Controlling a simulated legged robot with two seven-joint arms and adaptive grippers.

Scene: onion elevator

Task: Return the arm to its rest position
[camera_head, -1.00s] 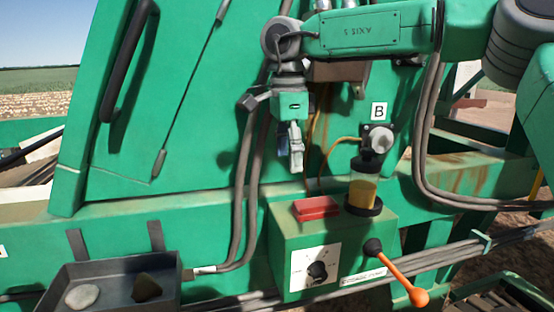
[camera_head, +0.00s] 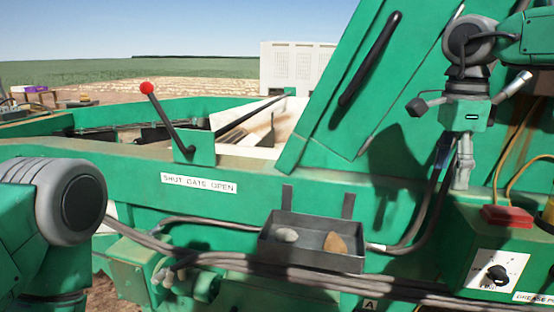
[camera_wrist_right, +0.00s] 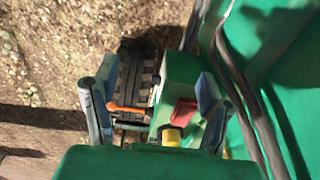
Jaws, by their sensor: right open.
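My right arm (camera_head: 515,42) comes in from the upper right in the head view. Its gripper (camera_head: 461,168) hangs pointing down, in front of the green machine panel and above the left side of the control box (camera_head: 465,222). In the right wrist view the gripper (camera_wrist_right: 155,102) has its two fingers wide apart with nothing held between them. Part of my left arm (camera_head: 62,205) shows at the lower left of the head view, but its gripper is out of the picture.
A dark tray (camera_head: 312,257) holds two stone-like lumps. A red-knobbed lever (camera_head: 165,115) stands at left. Hoses run along the frame. An orange lever (camera_wrist_right: 127,108) shows in the wrist view.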

